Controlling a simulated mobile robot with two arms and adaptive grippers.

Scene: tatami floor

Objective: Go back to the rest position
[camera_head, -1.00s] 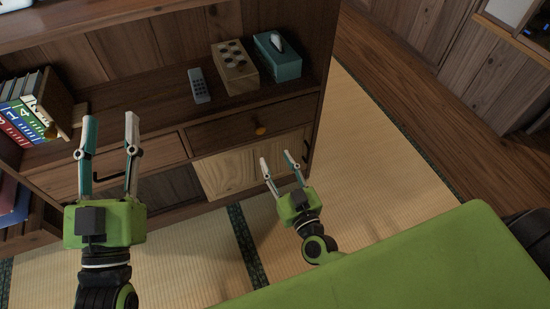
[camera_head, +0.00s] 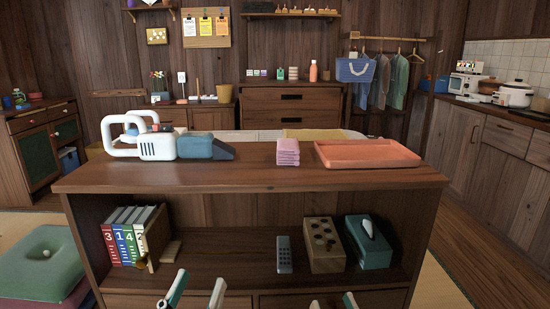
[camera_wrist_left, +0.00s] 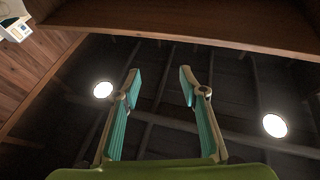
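My left gripper (camera_head: 195,290) shows at the bottom edge of the head view, in front of the wooden cabinet (camera_head: 240,215). Its two fingers stand apart with nothing between them. In the left wrist view the left gripper (camera_wrist_left: 160,85) points up toward the dark ceiling, fingers spread and empty. My right gripper (camera_head: 332,302) shows only as two fingertips at the bottom edge, set apart, with no object seen between them. The rest of both arms is out of the head view.
A green cushion (camera_head: 42,255) lies left.

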